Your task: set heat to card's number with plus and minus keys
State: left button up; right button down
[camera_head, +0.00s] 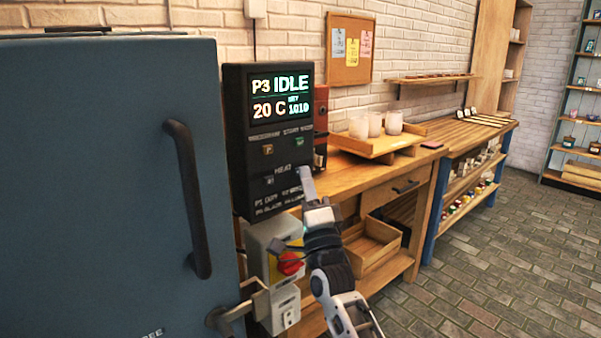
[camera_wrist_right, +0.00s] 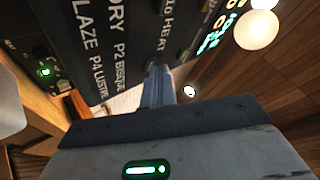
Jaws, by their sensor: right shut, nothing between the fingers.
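The black kiln controller (camera_head: 262,205) has a lit display (camera_head: 281,94) reading "P3 IDLE", "20 C" and a small set value that looks like 1010. Below it are a row of two keys and a HEAT row. One HEAT key (camera_head: 270,181) shows at the left; the other is hidden behind my right gripper (camera_head: 306,180). That gripper is shut and empty, its tip at the right end of the HEAT row. In the wrist view the shut fingers (camera_wrist_right: 157,85) reach the panel by the word HEAT; I cannot tell whether they touch. My left gripper is out of view.
A cork board (camera_head: 349,76) holds several cards, too small to read. The blue kiln door (camera_head: 110,180) with a dark handle fills the left. A red emergency button (camera_head: 290,263) sits below the controller. A wooden bench (camera_head: 350,178) with pale cups stands right.

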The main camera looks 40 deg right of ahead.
dwell(0.3)
jog(key=shift+s+y+p, duration=0.3)
jog(key=shift+s+p, duration=0.05)
jog(key=shift+s, duration=0.45)
jog(key=s, duration=0.1)
jog(key=s+p, duration=0.1)
jog(key=s, duration=0.3)
jog(key=shift+d+p, duration=0.25)
jog(key=shift+p, duration=0.05)
dwell(0.6)
